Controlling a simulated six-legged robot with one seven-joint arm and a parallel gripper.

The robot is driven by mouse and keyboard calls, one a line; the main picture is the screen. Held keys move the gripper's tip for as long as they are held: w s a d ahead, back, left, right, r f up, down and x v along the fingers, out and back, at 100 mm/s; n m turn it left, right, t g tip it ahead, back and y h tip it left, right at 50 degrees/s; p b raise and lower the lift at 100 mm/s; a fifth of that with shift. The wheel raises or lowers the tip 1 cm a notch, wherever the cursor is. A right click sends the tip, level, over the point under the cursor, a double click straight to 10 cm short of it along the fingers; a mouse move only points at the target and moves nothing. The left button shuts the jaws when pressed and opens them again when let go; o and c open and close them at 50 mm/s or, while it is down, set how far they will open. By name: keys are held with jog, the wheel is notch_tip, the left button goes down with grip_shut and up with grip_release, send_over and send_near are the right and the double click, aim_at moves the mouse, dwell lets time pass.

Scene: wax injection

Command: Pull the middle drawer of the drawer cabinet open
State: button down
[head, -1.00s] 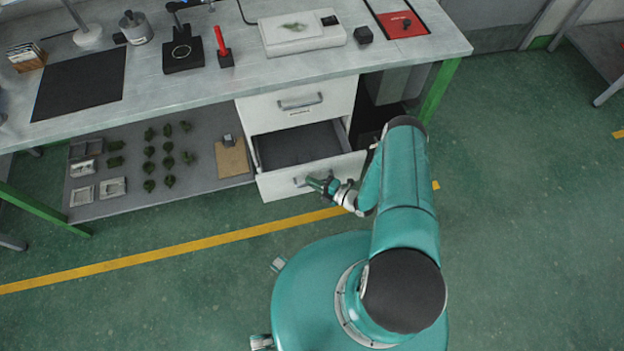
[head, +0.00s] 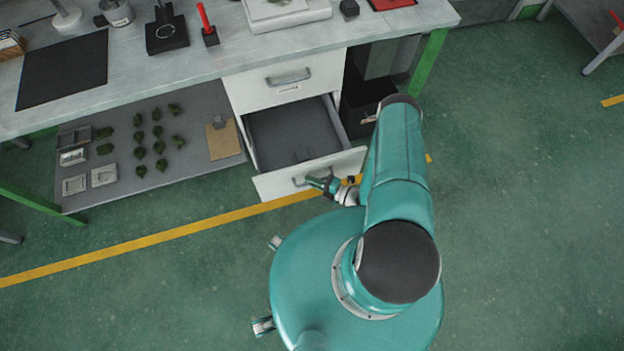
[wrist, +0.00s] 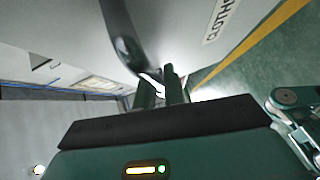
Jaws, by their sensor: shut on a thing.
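The white drawer cabinet (head: 288,84) stands under the workbench. Its middle drawer (head: 300,134) is out by a large part of its depth, and its dark inside looks empty. My gripper (head: 316,183) is at the drawer's front panel, shut on the drawer handle (head: 299,183). In the wrist view the fingers (wrist: 163,88) close around the lower end of the dark handle bar (wrist: 122,38). A label reading "CLOTH" (wrist: 222,18) shows on the panel, partly cut off. The top drawer is shut.
A low shelf (head: 200,155) left of the cabinet holds green wax pieces and metal frames. The workbench top (head: 190,80) holds tools above. A dark bin (head: 362,105) stands right of the cabinet. Green floor (head: 520,230) is clear at the right.

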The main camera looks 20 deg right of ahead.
jog(key=c, duration=1.5)
grip_release()
jog(key=v, duration=1.3)
jog(key=shift+s+d, duration=0.25)
jog(key=shift+d, duration=0.1)
